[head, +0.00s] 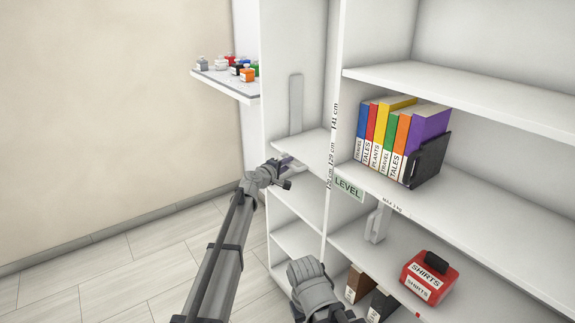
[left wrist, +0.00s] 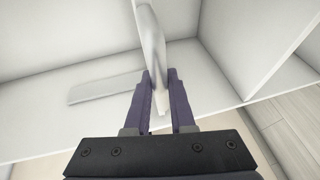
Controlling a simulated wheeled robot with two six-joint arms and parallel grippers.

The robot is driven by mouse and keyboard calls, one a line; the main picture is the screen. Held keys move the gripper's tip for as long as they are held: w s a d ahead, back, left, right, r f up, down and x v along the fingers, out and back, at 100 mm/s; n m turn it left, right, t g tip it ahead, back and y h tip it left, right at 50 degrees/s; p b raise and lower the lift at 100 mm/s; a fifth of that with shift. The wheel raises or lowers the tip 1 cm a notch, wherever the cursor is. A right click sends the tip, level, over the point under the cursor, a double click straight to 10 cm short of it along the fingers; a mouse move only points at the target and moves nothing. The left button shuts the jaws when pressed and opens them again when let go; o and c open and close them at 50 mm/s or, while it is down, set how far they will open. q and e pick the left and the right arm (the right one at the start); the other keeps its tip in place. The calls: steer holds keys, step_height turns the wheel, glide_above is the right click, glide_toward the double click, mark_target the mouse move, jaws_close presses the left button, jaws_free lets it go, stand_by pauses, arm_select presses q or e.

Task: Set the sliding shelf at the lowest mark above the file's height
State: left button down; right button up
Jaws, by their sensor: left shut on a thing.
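The shelving unit has a narrow left bay and a wide right bay. A white shelf board (head: 303,142) crosses the left bay, near the cm marks (head: 332,145) on the post. My left gripper (head: 289,162) is at this board's front, below its edge. In the left wrist view, its purple fingers (left wrist: 160,95) are shut on a pale upright piece (left wrist: 150,40), apparently a handle. A tall grey flat piece (head: 296,103) stands in the left bay; I cannot tell if it is the file. My right gripper (head: 338,314) is at the bottom edge, its fingers mostly out of frame.
Colored books (head: 385,138) and a black bookend (head: 429,160) stand in the right bay. A LEVEL label (head: 348,189) is on its shelf edge. Below are a red SHIRTS box (head: 430,276) and a pale bracket (head: 377,222). Small bottles stand on a side shelf (head: 228,82). The left floor is clear.

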arm_select(q)
step_height(320, 180, up, 9)
steer(key=p, duration=0.8)
steer(key=shift+w+p, duration=0.1)
steer(key=shift+p, duration=0.3)
steer(key=shift+f, duration=0.1)
steer(key=c, duration=0.8)
jaws_free()
steer(key=shift+o, duration=0.2)
steer(key=p+v, duration=0.1)
steer(key=v, duration=0.7)
